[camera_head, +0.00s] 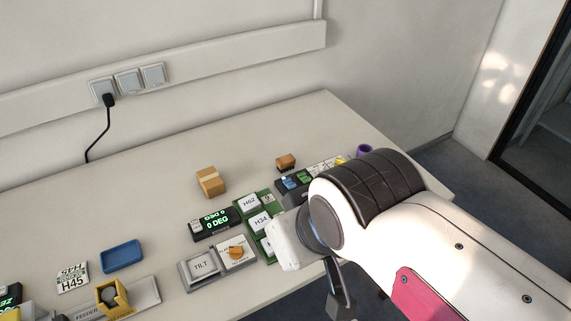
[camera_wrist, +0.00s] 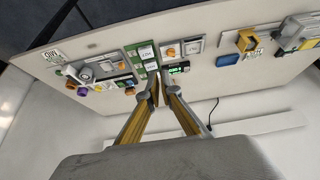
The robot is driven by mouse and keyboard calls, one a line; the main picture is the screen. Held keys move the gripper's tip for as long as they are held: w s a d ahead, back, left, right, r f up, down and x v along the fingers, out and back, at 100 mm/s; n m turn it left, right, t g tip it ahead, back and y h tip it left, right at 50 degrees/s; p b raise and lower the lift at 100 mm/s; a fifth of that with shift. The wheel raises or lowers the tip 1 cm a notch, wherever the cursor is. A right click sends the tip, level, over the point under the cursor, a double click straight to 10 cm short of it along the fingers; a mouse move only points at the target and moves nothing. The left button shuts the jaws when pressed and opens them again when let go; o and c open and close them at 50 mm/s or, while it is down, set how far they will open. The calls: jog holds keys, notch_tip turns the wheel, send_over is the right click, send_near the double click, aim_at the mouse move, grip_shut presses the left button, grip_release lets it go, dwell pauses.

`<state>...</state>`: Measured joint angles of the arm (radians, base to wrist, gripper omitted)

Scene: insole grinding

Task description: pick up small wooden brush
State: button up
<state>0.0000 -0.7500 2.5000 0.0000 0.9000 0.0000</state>
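The small wooden brush (camera_head: 286,161) appears to be the little brown block with a darker lower part, standing at the back of the table in the head view. In the wrist view a small orange-brown block (camera_wrist: 130,91), which looks like the same piece, lies just left of my fingers. My gripper (camera_wrist: 159,90) has its two fingers apart in the wrist view. A brown block shows between the fingertips there, and I cannot tell its distance from them. In the head view my arm hides the right part of the table.
A larger tan box (camera_head: 211,182) stands left of the brush. A green board with labelled tiles (camera_head: 250,204), a display (camera_head: 215,223), a TILT panel (camera_head: 202,266) and a blue tray (camera_head: 122,256) lie nearer. A purple cup (camera_head: 364,151) is right. The table's back left is clear.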

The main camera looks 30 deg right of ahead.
jog(key=o, duration=1.4)
jog(key=shift+o, duration=0.2)
jog(key=w+d+f+t+h, duration=0.1)
jog(key=w+d+t+h, duration=0.1)
jog(key=w+d, duration=0.95)
jog(key=w+d+f+t+h, duration=0.15)
jog(key=w+d, duration=0.55)
jog(key=w, duration=0.9)
jog(key=w+d+f+t+y, duration=0.1)
jog(key=w+d+f+y, duration=0.1)
jog(key=f, duration=0.4)
jog(key=w+d+f+n+t+y, duration=0.1)
jog(key=w+d+f, duration=0.1)
jog(key=f, duration=0.4)
jog(key=w+d+f+n+t+y, duration=0.1)
jog(key=w+d+f+y, duration=0.1)
jog(key=f, duration=0.5)
jog(key=shift+w+d+y, duration=0.2)
jog(key=shift+w, duration=0.25)
jog(key=shift+w+d+y, duration=0.15)
jog(key=shift+w, duration=0.3)
jog(key=shift+s+f+t, duration=0.15)
jog(key=shift+f+t, duration=0.1)
jog(key=shift+f, duration=0.15)
